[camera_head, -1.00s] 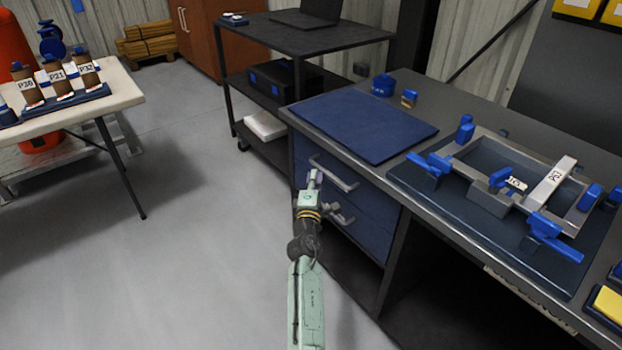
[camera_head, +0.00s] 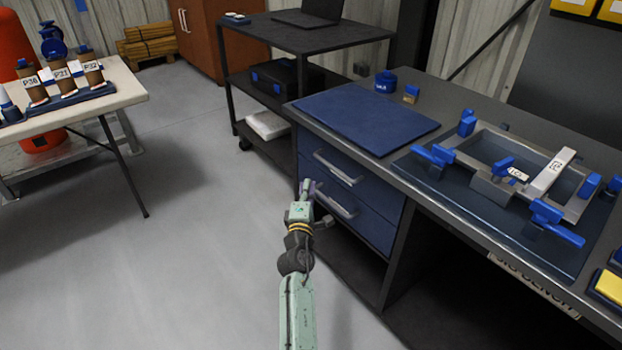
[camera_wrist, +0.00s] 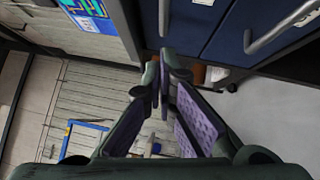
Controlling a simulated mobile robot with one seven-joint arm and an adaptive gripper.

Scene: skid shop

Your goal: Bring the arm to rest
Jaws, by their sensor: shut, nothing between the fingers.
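My gripper (camera_head: 307,189) hangs in front of the blue drawers of the workbench, at about drawer height, with my green arm reaching up from the bottom of the head view. In the wrist view, the purple-padded fingers (camera_wrist: 167,75) come together at their tips, with nothing held between them. The gripper appears close to the drawer handles (camera_head: 338,167). Whether it touches them cannot be told.
The workbench (camera_head: 440,95) carries a blue mat (camera_head: 367,118) and a grey frame fixture (camera_head: 483,146) with blue clamps. A dark cart (camera_head: 318,36) stands behind. A white table (camera_head: 125,92) with labelled cylinders is at left. The floor (camera_head: 200,230) between is open.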

